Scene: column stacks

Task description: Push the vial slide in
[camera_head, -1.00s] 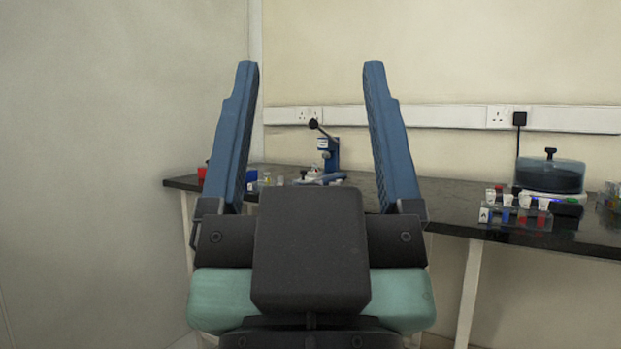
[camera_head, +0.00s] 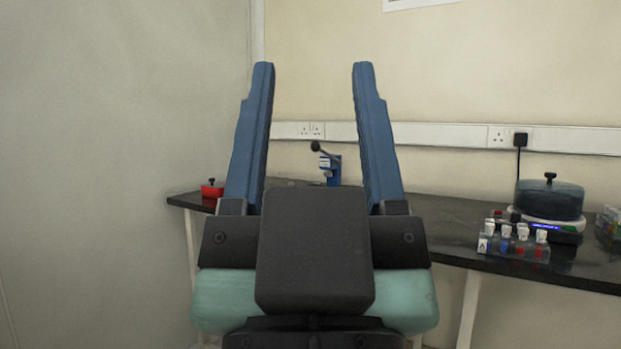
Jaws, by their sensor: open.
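My gripper (camera_head: 314,68) is in the middle of the head view, with two blue fingers pointing up and apart. It is open and nothing is between the fingers. A clear rack of vials (camera_head: 515,246) with white, red and blue parts stands on the right of the dark bench. I cannot tell which part is the vial slide. A blue device with a black ball-ended lever (camera_head: 330,166) stands at the back of the bench and shows between the fingers. My gripper hides much of the bench's left part.
The dark bench (camera_head: 440,212) runs along the wall. A red lidded pot (camera_head: 212,188) is at its left end. A dark round-lidded machine (camera_head: 550,200) stands behind the vial rack, and another rack (camera_head: 608,225) is at the right edge. Bare bench lies right of my gripper.

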